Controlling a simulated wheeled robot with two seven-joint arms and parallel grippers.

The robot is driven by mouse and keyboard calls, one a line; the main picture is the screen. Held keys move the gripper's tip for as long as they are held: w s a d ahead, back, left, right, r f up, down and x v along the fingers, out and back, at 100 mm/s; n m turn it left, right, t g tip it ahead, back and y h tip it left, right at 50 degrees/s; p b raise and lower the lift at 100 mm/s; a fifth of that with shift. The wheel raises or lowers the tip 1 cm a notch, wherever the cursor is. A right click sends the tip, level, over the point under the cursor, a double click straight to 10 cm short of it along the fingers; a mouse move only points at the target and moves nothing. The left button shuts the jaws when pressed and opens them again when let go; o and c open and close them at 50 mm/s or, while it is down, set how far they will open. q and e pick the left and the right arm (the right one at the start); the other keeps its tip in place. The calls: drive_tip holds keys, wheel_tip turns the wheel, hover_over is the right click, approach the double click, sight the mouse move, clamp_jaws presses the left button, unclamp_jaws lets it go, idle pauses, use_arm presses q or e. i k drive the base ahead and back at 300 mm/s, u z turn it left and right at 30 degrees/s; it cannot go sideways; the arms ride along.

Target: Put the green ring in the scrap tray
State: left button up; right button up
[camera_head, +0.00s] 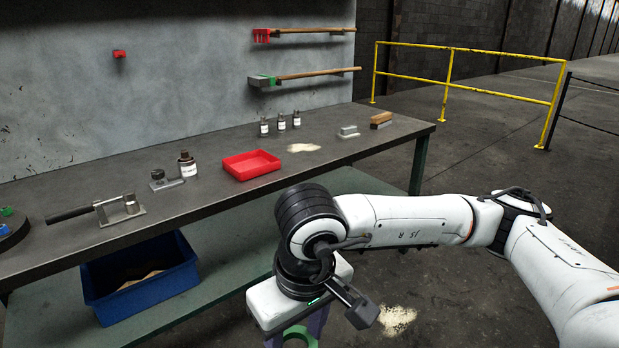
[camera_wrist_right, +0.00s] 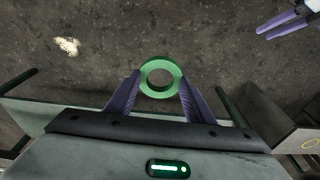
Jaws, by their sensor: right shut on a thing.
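The green ring (camera_wrist_right: 160,64) is pinched between the purple fingers of my right gripper (camera_wrist_right: 160,92). In the head view the ring (camera_head: 300,333) shows at the bottom edge, partly cut off, with my right gripper (camera_head: 297,340) pointing down in front of the bench. A shallow red tray (camera_head: 251,165) lies on the bench top and looks empty; it may be the scrap tray. Ring and gripper are apart from it, nearer to me. Purple fingers of my left gripper (camera_wrist_right: 284,24) show at the top right of the wrist view; their opening is unclear.
Bottles (camera_head: 187,164), a clamp-like tool (camera_head: 118,209) and small blocks (camera_head: 381,120) stand on the bench (camera_head: 225,135). A blue bin (camera_head: 140,290) with tan pieces is on the green lower shelf (camera_head: 225,270). The bench's front edge lies between my right gripper and the tray.

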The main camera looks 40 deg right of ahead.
sight(251, 168)
drive_tip(key=z, duration=0.65)
drive_tip(key=i, duration=1.25)
drive_tip(key=u, duration=0.35)
